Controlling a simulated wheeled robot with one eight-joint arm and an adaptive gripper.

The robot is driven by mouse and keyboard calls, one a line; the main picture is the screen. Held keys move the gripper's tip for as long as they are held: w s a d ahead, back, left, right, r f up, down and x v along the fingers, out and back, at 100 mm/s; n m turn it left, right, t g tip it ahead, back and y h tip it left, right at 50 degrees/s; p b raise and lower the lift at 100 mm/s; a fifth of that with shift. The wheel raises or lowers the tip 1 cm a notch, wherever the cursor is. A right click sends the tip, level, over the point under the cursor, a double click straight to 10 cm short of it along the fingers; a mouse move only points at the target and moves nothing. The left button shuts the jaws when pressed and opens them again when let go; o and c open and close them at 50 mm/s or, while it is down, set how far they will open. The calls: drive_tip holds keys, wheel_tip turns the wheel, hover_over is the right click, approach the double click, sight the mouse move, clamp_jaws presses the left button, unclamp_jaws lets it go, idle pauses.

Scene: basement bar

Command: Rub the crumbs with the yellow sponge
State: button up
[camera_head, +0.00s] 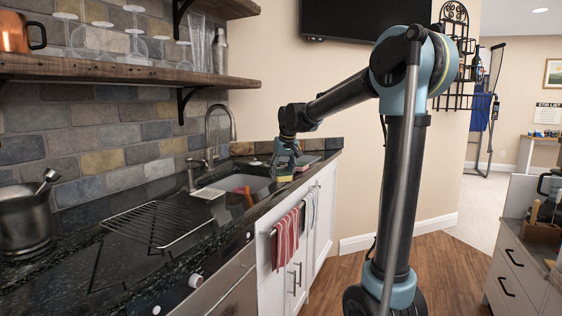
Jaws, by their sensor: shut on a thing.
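My gripper (285,167) is at the far end of the counter, just right of the sink, pointing down. It is shut on the yellow sponge (285,178), which shows small between and below the fingertips. The sponge is at or just above the dark counter (315,159) near its front edge; I cannot tell whether it touches. No crumbs can be made out at this distance.
The sink (245,184) with an orange-red item (248,196) inside lies left of my gripper, with a tall faucet (208,150) behind. A wire rack (157,223) and a metal bucket (24,220) stand nearer. Wooden shelves (130,70) overhang the counter.

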drive_tip(key=shift+r, duration=2.8)
drive_tip(key=shift+s+a, duration=0.1)
